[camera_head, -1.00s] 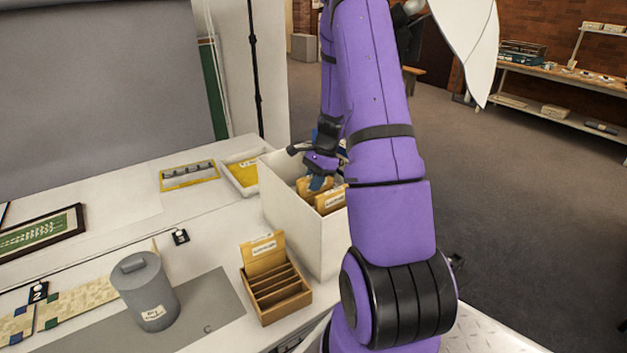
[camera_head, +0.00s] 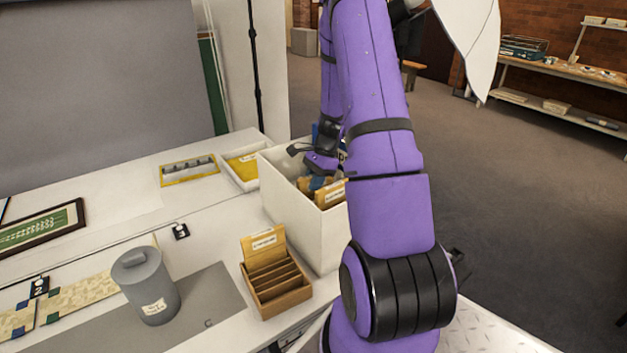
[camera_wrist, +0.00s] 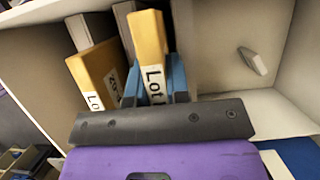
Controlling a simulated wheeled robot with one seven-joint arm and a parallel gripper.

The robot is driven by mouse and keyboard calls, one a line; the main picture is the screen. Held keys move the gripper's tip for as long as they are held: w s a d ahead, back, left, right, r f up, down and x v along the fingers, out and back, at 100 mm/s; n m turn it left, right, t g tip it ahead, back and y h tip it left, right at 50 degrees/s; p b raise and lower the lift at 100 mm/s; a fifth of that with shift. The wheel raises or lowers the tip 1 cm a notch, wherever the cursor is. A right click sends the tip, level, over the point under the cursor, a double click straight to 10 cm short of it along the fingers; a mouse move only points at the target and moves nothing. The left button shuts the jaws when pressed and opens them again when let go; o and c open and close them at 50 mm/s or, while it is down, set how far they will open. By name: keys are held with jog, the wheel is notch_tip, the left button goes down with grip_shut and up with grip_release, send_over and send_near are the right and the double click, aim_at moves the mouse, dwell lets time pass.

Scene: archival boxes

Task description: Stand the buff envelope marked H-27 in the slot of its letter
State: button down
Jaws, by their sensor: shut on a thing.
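My gripper (camera_wrist: 155,90) is shut on a buff envelope (camera_wrist: 147,35), with its blue fingers on either side of it. The envelope's white label shows "Lot", but the rest is hidden, so I cannot read H-27. A second buff envelope (camera_wrist: 93,68) stands to its left, with a partly hidden label. In the head view my gripper (camera_head: 319,181) reaches into a tall white box (camera_head: 294,217), and buff envelopes (camera_head: 332,193) show just inside its rim. A wooden slotted rack (camera_head: 278,301) stands in front of the box, with a labelled buff card (camera_head: 264,246) upright at its back.
Grey upright pieces (camera_wrist: 124,22) stand behind the envelopes in the box. A grey lidded canister (camera_head: 147,287) stands left of the rack, on a grey mat (camera_head: 208,305).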

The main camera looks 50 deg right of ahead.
jog(key=shift+f, duration=0.2)
jog(key=c, duration=1)
grip_release()
jog(key=shift+r, duration=0.15)
jog(key=v, duration=1)
jog(key=shift+d+r, duration=0.1)
jog(key=shift+r, duration=0.1)
notch_tip(320, 180, up, 12)
jog(key=shift+r, duration=0.1)
